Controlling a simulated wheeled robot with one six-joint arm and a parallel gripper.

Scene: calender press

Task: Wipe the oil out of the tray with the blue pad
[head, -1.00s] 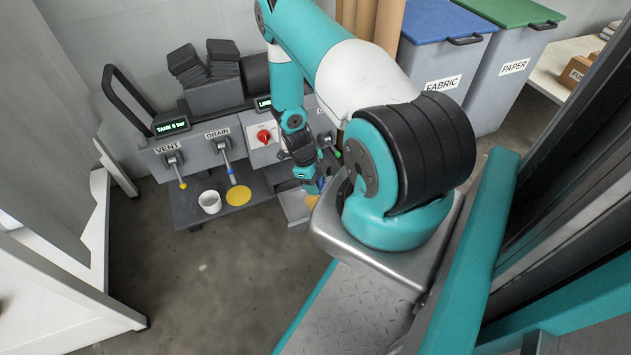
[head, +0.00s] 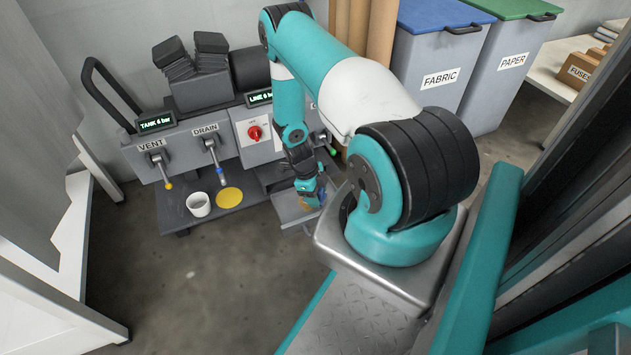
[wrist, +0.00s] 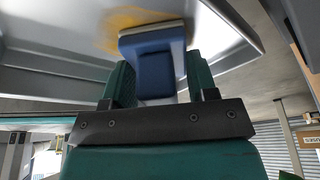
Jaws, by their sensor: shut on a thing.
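The blue pad (wrist: 153,72) is held between the two green fingers of my gripper (wrist: 156,80) in the wrist view. Its pale face is at or very near the tray (wrist: 224,28); contact is hard to tell. The tray is a shallow grey metal one. Yellow-orange oil (wrist: 115,30) shows on its floor to the left of the pad and behind it. In the head view my gripper (head: 311,194) is low over the tray (head: 284,209), with some oil (head: 304,204) visible beside it. My gripper and arm hide part of the tray there.
The press front with its VENT lever (head: 163,170), DRAIN lever (head: 214,160) and red switch (head: 255,132) stands behind the tray. A white cup (head: 199,205) and a yellow disc (head: 229,197) sit on the shelf to the left. Fabric (head: 440,70) and paper bins stand at right.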

